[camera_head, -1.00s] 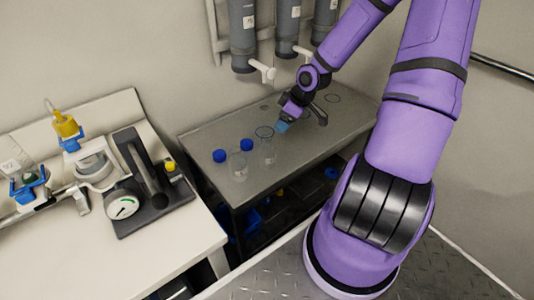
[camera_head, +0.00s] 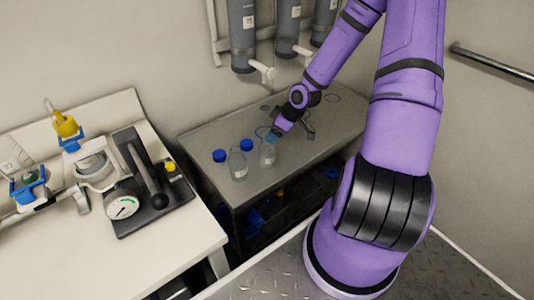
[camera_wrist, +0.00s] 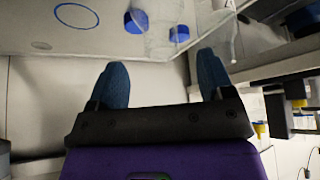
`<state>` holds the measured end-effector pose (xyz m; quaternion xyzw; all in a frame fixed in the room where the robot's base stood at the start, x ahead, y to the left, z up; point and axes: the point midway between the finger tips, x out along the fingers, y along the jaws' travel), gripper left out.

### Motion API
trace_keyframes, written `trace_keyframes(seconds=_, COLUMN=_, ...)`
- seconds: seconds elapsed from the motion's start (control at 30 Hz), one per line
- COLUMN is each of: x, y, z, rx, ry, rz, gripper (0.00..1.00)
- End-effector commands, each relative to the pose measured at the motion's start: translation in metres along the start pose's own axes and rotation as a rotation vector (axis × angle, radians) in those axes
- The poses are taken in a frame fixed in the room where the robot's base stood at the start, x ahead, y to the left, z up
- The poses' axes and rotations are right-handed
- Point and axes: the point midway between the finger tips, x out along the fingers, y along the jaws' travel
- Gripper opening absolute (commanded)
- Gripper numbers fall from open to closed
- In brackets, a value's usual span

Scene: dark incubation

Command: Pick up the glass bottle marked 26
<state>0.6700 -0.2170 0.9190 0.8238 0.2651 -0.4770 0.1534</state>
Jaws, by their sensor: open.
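Two clear glass bottles stand upright on the grey metal table in the head view, a left one (camera_head: 238,166) and a right one (camera_head: 268,155). Each has a small pale label; the numbers are too small to read, so I cannot tell which is marked 26. My gripper (camera_head: 273,138) is at the right bottle's top, its blue fingertips overlapping it in the picture; contact is unclear. In the wrist view my gripper (camera_wrist: 158,76) is open with nothing between its fingers. Clear glass (camera_wrist: 158,38) shows just beyond the fingertips, partly cut off by the frame.
Two blue caps, one left (camera_head: 219,156) and one right (camera_head: 246,145), sit beside the bottles. The grey table (camera_head: 213,137) has drawn circles. Grey cylinders with white taps (camera_head: 243,35) hang on the wall above. A white bench (camera_head: 165,255) with instruments stands left.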

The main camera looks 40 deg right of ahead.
Motion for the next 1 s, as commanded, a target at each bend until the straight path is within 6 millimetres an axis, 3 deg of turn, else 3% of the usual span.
trace_keyframes(seconds=0.43, x=0.045, y=-0.001, z=-0.004, rx=-0.002, ry=0.0, rz=-0.003, gripper=0.74)
trace_keyframes(seconds=0.77, x=0.051, y=-0.001, z=-0.004, rx=0.0, ry=0.0, rz=0.0, gripper=0.74)
trace_keyframes(seconds=0.8, x=0.051, y=-0.001, z=-0.004, rx=0.0, ry=0.0, rz=0.0, gripper=0.72)
trace_keyframes(seconds=1.0, x=0.051, y=-0.001, z=-0.004, rx=-0.001, ry=0.0, rz=0.0, gripper=0.26)
